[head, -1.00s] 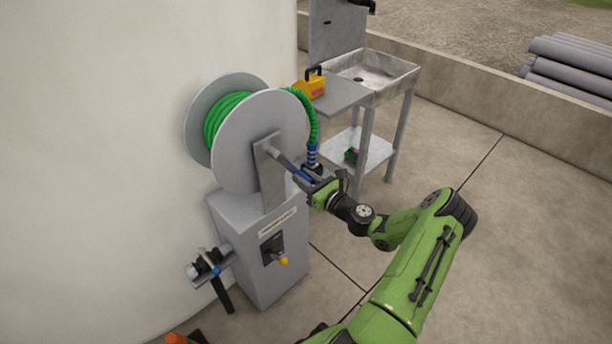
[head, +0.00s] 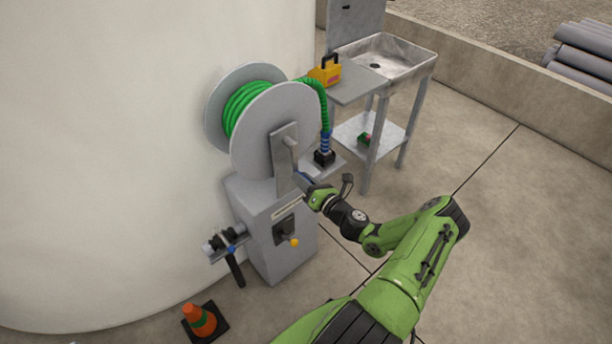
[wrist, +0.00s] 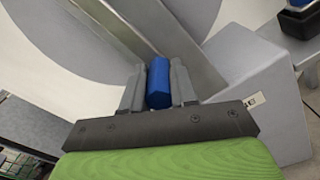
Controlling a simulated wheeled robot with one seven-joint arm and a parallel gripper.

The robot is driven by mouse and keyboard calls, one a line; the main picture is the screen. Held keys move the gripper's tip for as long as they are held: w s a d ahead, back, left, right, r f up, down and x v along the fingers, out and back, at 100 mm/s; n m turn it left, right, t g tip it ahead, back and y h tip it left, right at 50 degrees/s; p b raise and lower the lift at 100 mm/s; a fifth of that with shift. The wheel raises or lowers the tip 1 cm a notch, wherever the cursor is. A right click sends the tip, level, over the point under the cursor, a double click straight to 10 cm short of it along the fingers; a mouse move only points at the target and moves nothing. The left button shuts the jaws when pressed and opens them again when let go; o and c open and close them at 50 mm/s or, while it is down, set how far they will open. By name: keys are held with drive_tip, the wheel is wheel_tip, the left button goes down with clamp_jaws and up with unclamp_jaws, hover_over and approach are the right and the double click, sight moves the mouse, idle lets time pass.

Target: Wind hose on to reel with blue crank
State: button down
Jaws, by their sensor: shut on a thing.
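The grey hose reel (head: 258,140) stands on a grey cabinet pedestal (head: 290,262), with green hose (head: 250,98) wound between its discs. The hose runs over the right side down to a blue fitting (head: 325,145) with a black end on a small shelf. A flat grey crank arm (head: 284,160) crosses the front disc. My gripper (head: 308,188) is at the crank arm's lower end. In the wrist view, my gripper (wrist: 158,85) is shut on the blue crank handle (wrist: 159,82), with one finger on each side. The handle is mostly hidden in the head view.
A steel sink stand (head: 385,62) with a yellow case (head: 325,72) is behind right. A yellow-knobbed lever (head: 293,242) and a bracket with black clamps (head: 226,243) are on the pedestal. An orange cone (head: 199,320) stands lower left. A curved pale wall is left; floor at right is clear.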

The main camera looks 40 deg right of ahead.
drive_tip(key=shift+a+f, duration=0.1)
idle(0.3)
drive_tip(key=c, duration=0.9)
unclamp_jaws()
drive_tip(key=s, duration=0.5)
drive_tip(key=s+p, duration=0.1)
drive_tip(key=s, duration=0.4)
drive_tip(key=s+p, duration=0.1)
drive_tip(key=s, duration=0.4)
drive_tip(key=shift+s+d, duration=0.25)
drive_tip(key=shift+s, duration=0.15)
